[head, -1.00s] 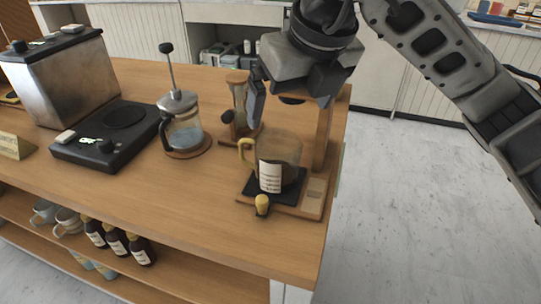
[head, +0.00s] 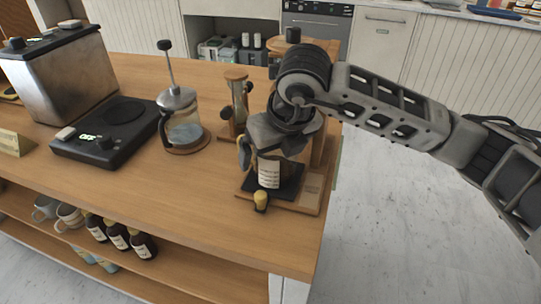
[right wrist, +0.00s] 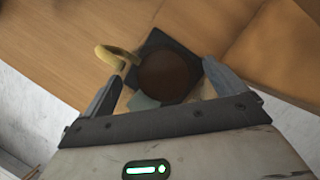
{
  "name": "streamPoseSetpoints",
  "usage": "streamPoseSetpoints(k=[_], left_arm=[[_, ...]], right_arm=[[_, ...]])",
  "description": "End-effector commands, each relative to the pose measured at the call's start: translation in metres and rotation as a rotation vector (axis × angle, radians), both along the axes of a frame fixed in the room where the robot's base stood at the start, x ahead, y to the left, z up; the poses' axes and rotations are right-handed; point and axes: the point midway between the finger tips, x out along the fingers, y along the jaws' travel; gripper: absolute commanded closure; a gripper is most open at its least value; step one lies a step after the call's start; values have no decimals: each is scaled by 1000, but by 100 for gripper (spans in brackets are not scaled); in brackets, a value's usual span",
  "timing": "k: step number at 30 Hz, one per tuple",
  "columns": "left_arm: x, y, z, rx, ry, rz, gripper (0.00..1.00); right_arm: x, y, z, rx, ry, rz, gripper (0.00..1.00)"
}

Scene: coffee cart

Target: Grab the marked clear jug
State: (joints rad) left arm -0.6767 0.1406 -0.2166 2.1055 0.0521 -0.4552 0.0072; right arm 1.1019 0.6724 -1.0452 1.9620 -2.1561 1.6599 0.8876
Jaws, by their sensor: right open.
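The clear jug (head: 269,173) has a white label and stands upright on the black pad of the wooden stand near the counter's right end. Its upper part is hidden by my right gripper (head: 270,150) in the head view. In the right wrist view I look down on the jug (right wrist: 168,75), with dark brown inside and a yellow handle to the left. My right gripper (right wrist: 163,72) is open, with one finger on each side of the jug. I cannot tell whether the fingers touch it. My left gripper is not in view.
An hourglass-shaped wooden-framed piece (head: 236,105) stands close behind the jug to the left. A French press (head: 183,125) and a black scale (head: 105,140) are further left. The front counter is clear.

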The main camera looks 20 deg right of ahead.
Motion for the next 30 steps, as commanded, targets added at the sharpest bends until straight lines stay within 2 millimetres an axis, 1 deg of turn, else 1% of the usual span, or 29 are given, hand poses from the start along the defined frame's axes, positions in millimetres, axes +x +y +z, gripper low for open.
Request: streamPoseSetpoints(k=[6,7,8,9,11,12,23,26,30], left_arm=[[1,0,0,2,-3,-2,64],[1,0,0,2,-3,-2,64],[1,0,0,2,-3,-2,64],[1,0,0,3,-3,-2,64],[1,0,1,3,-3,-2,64],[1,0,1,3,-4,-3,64],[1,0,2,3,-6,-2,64],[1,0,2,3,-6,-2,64],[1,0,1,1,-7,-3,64]], right_arm=[[0,0,-1,0,0,1,4],[0,0,-1,0,0,1,10],[0,0,-1,0,0,1,18],[0,0,-1,0,0,1,29],[0,0,-1,0,0,1,46],[0,0,-1,0,0,1,57],[1,0,3,0,-2,0,57],[1,0,9,0,-3,0,57],[1,0,29,1,-6,0,57]])
